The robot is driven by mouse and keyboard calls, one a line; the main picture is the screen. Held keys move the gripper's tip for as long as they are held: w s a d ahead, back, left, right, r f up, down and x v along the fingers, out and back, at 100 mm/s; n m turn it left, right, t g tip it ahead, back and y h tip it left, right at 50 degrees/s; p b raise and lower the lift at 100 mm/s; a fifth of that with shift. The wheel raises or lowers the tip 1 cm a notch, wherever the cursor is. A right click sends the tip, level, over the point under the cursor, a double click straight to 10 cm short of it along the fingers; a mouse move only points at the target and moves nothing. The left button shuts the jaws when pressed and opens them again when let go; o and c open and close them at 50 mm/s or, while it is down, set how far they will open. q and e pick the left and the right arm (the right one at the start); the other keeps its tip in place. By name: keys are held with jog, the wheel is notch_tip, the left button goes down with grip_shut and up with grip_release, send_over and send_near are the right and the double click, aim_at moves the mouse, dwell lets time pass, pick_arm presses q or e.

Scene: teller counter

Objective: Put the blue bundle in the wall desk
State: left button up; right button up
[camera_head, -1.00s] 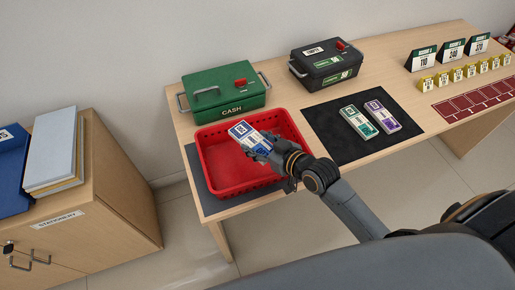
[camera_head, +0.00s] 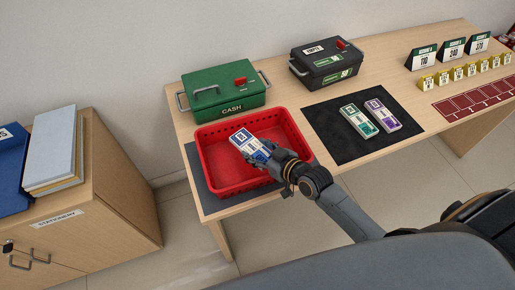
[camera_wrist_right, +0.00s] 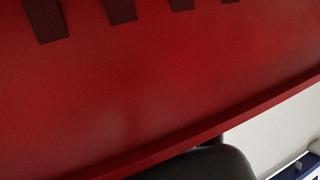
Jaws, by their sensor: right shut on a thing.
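The blue bundle (camera_head: 248,144), blue and white, is in my right gripper (camera_head: 268,157), which is shut on it. In the head view the gripper and bundle are over the red basket (camera_head: 205,174), within its outline; I cannot tell how far down they are. The right wrist view is filled mostly by a red wall of the basket (camera_wrist_right: 150,85), with a dark part of my gripper at the bottom and a bit of blue in the lower right corner. The wall desk (camera_head: 185,118) stands against the wall and bears the basket. My left gripper is not in view.
A green cash box (camera_head: 225,100) stands behind the basket, and a black box (camera_head: 325,65) to its right. A green bundle (camera_head: 359,121) and a purple bundle (camera_head: 382,116) lie on a black mat (camera_head: 340,149). A stationery cabinet (camera_head: 120,195) stands at left.

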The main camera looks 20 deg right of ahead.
jog(key=o, duration=1.2)
jog(key=shift+r, duration=0.35)
jog(key=v, duration=1.2)
jog(key=shift+r, duration=0.25)
